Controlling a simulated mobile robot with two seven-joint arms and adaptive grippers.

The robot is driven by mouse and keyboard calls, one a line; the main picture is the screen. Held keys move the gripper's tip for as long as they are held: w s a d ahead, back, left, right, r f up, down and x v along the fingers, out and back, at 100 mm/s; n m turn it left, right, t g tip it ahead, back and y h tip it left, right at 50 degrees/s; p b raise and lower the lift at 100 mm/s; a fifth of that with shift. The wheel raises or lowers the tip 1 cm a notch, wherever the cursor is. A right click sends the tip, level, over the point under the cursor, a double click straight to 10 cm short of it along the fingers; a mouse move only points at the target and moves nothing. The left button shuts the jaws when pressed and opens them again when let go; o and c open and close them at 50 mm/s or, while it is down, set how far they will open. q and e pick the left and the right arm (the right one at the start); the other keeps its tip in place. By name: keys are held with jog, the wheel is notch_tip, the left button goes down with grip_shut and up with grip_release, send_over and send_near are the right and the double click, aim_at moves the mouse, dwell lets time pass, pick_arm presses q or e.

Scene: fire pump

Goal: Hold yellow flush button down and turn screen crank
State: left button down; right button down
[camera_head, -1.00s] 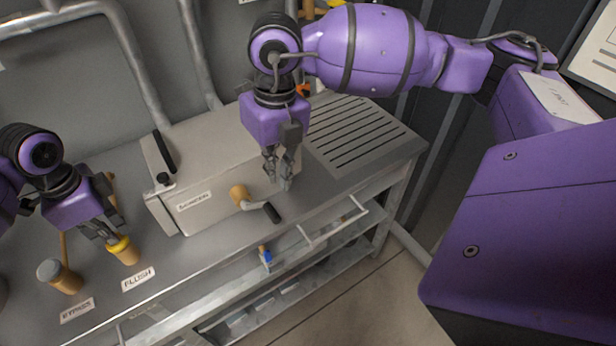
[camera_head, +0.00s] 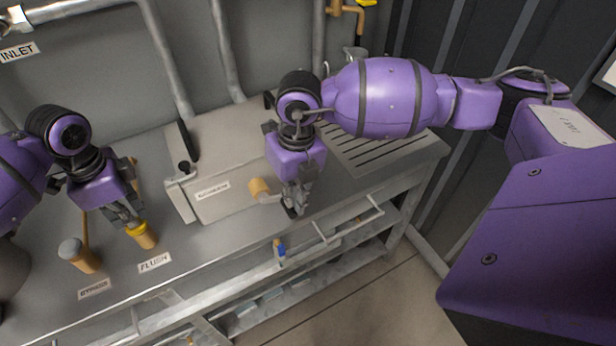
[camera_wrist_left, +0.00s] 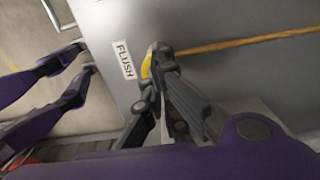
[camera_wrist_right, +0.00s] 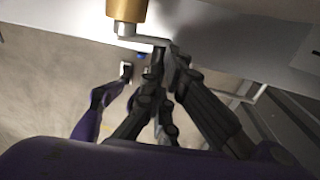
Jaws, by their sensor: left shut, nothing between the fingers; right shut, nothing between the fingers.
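The yellow flush button (camera_head: 140,228) tops a tan cylinder by the FLUSH label (camera_head: 154,263). My left gripper (camera_head: 134,222) is shut, its fingertips on or just over the button's top; in the left wrist view the yellow rim (camera_wrist_left: 146,66) shows beside the fingertips. The screen box (camera_head: 222,192) has a tan crank hub (camera_head: 259,188) on its front with a grey arm. My right gripper (camera_head: 294,211) is shut and empty at the crank's outer end, largely covering the dark handle. In the right wrist view its fingertips meet the crank arm (camera_wrist_right: 146,40); contact is unclear.
A bypass knob (camera_head: 78,254) with a grey top stands left of the flush button. A slotted drain surface (camera_head: 370,150) lies right of the box. A rail (camera_head: 345,222) runs along the bench front. Pipes rise on the wall behind.

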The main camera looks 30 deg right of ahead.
aim_at(292, 211)
jog(key=shift+d+f+y, duration=0.2)
jog(key=shift+f+y, duration=0.25)
jog(key=shift+y, duration=0.45)
jog(key=shift+d+f+y, duration=0.15)
jog(key=shift+f+y, duration=0.55)
jog(key=shift+y, duration=0.6)
jog(key=shift+d+x, duration=0.25)
jog(key=shift+x, duration=1.25)
jog(key=shift+f, duration=0.2)
